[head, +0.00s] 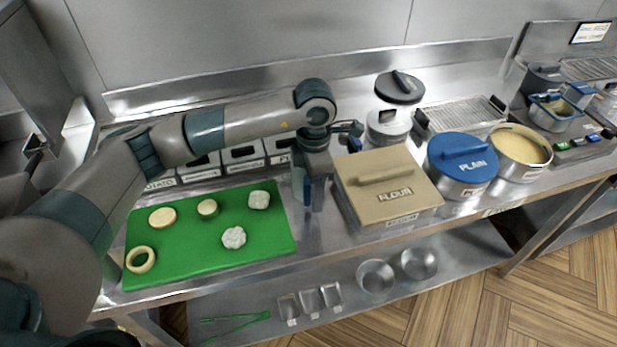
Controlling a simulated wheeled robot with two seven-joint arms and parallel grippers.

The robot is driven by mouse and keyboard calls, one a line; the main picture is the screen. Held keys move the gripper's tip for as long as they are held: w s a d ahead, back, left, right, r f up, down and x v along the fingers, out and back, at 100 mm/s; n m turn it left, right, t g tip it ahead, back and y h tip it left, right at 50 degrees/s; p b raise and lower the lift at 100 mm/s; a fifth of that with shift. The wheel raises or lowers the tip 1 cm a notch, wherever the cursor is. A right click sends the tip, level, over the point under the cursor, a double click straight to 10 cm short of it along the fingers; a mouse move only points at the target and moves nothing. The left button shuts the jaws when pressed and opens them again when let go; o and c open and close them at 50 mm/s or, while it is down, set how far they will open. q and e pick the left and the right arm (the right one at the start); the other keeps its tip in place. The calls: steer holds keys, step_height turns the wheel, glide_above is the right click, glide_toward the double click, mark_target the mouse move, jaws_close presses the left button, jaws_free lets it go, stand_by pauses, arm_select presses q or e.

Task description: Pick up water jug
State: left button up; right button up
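No thing in the head view is plainly labelled as a water jug. A steel round vessel (388,127) stands behind the tan box, with a black round lid (400,86) showing just above and behind it. I cannot tell whether either is the jug. My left arm reaches across from the left. My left gripper (309,192) points down between the green board and the tan box, its fingers looking apart with nothing seen between them. My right gripper is not in view.
A green board (270,236) holds several pale food pieces. A tan lidded box (375,205), a blue-lidded pot (462,160) and an open pot of yellowish contents (520,150) line the counter. Labelled bins stand behind my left arm. Bowls (376,277) and green tongs (235,326) lie on the lower shelf.

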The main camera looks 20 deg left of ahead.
arm_select(q)
steer(key=shift+c, duration=0.4)
jaws_close()
steer(key=shift+r, duration=0.15)
steer(key=shift+w+r+b, duration=0.1)
steer(key=shift+r+b, duration=0.35)
steer(key=shift+r, duration=0.15)
step_height(320, 180, up, 9)
steer(key=b, duration=0.3)
steer(key=shift+f, duration=0.2)
